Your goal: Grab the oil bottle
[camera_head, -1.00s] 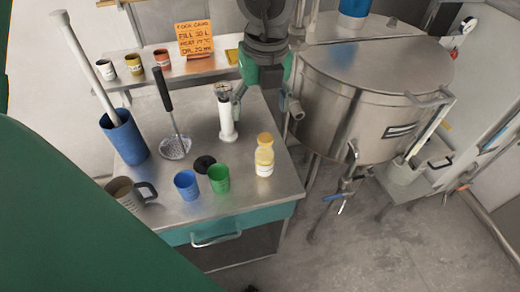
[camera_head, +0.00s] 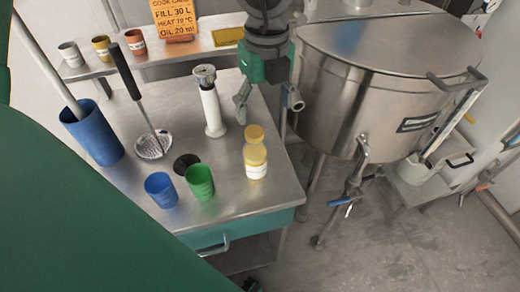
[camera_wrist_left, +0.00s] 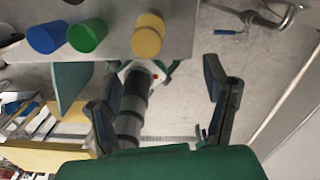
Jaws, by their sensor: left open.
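The oil bottle (camera_head: 256,157) is a small yellow bottle with a yellow cap and a white label. It stands upright on the steel table (camera_head: 235,208) near its right edge. In the left wrist view the bottle (camera_wrist_left: 148,36) shows near the top, beside the green cup.
A green cup (camera_head: 200,182) and a blue cup (camera_head: 160,190) stand left of the bottle. A white upright tool (camera_head: 210,108), a skimmer (camera_head: 152,145) and a tall blue container (camera_head: 92,135) stand farther left. A large steel kettle (camera_head: 345,100) is close on the right.

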